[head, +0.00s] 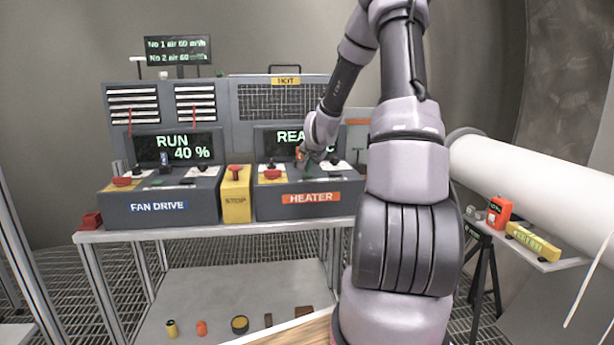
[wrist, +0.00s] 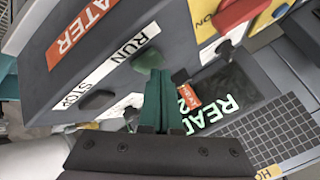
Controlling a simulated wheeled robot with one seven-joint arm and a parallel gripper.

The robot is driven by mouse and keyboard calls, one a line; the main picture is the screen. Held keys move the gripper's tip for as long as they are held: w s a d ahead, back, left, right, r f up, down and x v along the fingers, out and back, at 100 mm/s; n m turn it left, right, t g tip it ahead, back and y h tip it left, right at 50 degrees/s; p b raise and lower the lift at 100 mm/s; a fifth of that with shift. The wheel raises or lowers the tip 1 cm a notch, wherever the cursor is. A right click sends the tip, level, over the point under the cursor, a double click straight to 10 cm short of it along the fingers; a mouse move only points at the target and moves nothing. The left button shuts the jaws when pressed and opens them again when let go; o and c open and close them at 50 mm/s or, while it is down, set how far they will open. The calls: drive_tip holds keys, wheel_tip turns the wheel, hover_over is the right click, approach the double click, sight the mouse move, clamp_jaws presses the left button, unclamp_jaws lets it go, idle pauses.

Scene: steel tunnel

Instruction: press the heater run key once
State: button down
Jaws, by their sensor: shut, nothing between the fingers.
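The heater box (head: 275,205) stands on the right of the bench with an orange HEATER label and a display (head: 285,137) that begins "REA", partly hidden by my arm. In the wrist view the green run key (wrist: 148,57) sits beside the white RUN label (wrist: 132,45). My gripper (wrist: 159,72) is shut and empty, its teal fingers pointing at the heater panel. The fingertips are right at the run key and overlap its edge in the picture; I cannot tell whether they touch. In the head view my gripper (head: 308,168) is over the heater panel and hides the run key.
A dark stop key (wrist: 97,101) lies beside the STOP label. A yellow STOP box (head: 235,200) separates the heater from the fan drive box (head: 160,205), whose display reads RUN 40 %. A white pipe (head: 530,180) runs at right.

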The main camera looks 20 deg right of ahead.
sight(307, 176)
drive_tip(key=shift+f, duration=0.45)
idle(0.6)
idle(0.4)
drive_tip(key=shift+r, duration=0.9)
drive_tip(key=shift+r, duration=2.5)
drive_tip(key=shift+a, duration=0.1)
